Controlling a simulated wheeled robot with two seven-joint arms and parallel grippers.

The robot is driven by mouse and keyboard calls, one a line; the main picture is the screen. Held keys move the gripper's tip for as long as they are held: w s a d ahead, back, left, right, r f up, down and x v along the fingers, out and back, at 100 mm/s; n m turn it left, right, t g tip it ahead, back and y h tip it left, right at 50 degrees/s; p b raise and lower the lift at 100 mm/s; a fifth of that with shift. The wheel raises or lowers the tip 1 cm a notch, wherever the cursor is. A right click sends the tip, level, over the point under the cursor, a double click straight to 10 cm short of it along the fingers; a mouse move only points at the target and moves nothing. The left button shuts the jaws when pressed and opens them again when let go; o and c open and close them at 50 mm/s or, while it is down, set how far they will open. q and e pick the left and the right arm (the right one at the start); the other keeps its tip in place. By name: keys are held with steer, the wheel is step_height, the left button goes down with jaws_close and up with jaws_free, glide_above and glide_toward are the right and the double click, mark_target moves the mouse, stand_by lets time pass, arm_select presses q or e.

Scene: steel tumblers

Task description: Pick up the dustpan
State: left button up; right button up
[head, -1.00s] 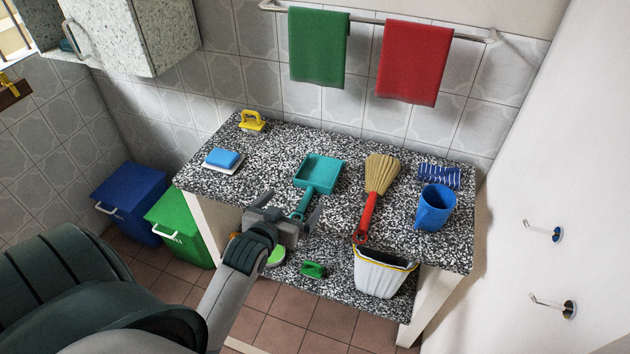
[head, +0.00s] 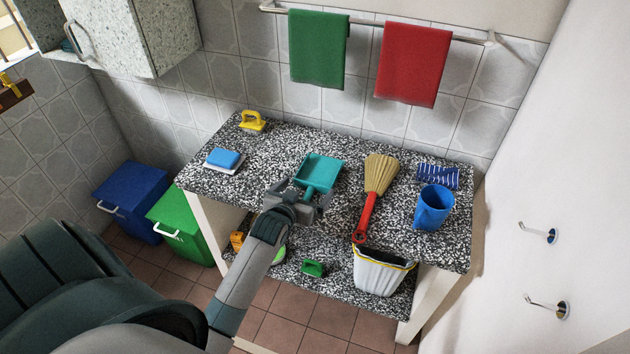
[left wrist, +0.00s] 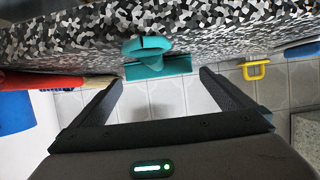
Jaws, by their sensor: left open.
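The teal dustpan (head: 320,168) lies on the speckled counter (head: 270,150), its pan toward the wall and its handle toward me. My left gripper (head: 306,193) is open at the counter's front edge, over the handle end, and hides much of the handle in the head view. In the left wrist view, the dustpan (left wrist: 158,66) appears ahead, between the two spread fingers (left wrist: 162,78), with its handle end facing the camera. I see no finger closed on it. My right gripper is not in view.
A straw brush with a red handle (head: 368,212) lies right of the dustpan. A blue cup (head: 433,208) stands farther right. A blue sponge (head: 223,159) and a yellow-handled tool (head: 252,121) are at left. A white bin (head: 380,270) is below the counter's front edge.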

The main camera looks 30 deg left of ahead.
mark_target(310, 188)
arm_select(q)
steer(key=shift+x, duration=1.2)
steer(key=shift+w, duration=0.1)
steer(key=shift+w+a+p, duration=0.1)
steer(key=shift+w+p, duration=0.35)
steer(key=shift+w, duration=0.05)
steer(key=x, duration=0.2)
steer(key=shift+w+p, duration=0.4)
steer(key=shift+w, duration=0.05)
steer(key=shift+w+a+f, duration=0.2)
steer(key=shift+w+f, duration=0.15)
steer(key=shift+w, duration=0.2)
